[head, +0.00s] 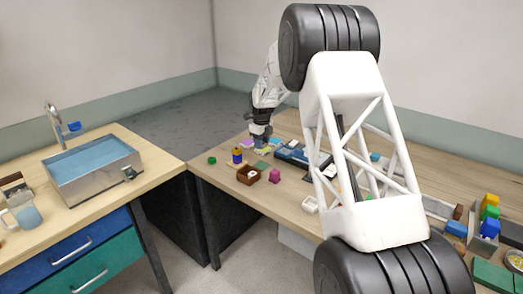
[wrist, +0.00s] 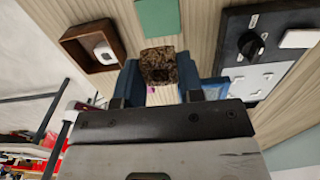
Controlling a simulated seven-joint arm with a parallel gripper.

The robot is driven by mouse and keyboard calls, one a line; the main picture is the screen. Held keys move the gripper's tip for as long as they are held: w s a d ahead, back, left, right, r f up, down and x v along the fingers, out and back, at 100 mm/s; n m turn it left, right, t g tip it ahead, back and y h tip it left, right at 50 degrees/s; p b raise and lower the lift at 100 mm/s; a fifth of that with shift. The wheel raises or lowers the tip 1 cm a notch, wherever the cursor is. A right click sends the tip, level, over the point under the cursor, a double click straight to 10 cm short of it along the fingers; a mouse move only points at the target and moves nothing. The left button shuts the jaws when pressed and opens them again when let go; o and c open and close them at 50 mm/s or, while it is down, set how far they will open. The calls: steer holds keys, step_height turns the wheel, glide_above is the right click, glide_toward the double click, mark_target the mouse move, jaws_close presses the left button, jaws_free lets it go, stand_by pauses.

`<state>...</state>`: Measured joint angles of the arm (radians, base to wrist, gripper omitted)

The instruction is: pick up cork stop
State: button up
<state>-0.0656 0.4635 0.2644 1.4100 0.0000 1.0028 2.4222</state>
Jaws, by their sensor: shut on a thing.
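The cork stop (wrist: 160,64) is a rough, speckled brown block in the wrist view. It sits between the two blue fingertips of my gripper (wrist: 160,80), which is shut on it. In the head view my gripper (head: 261,140) is low over the far left part of the wooden table, and the cork is too small or hidden to make out there. I cannot tell from these frames whether the cork touches the table.
An open brown box (wrist: 90,47) holding a small white item lies left of the cork. A green square (wrist: 158,17) lies just beyond it. A dark panel with a black knob (wrist: 250,43) lies at right. A sink (head: 95,172) stands on another counter.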

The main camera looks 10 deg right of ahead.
steer(key=shift+r, duration=0.4)
stand_by(0.3)
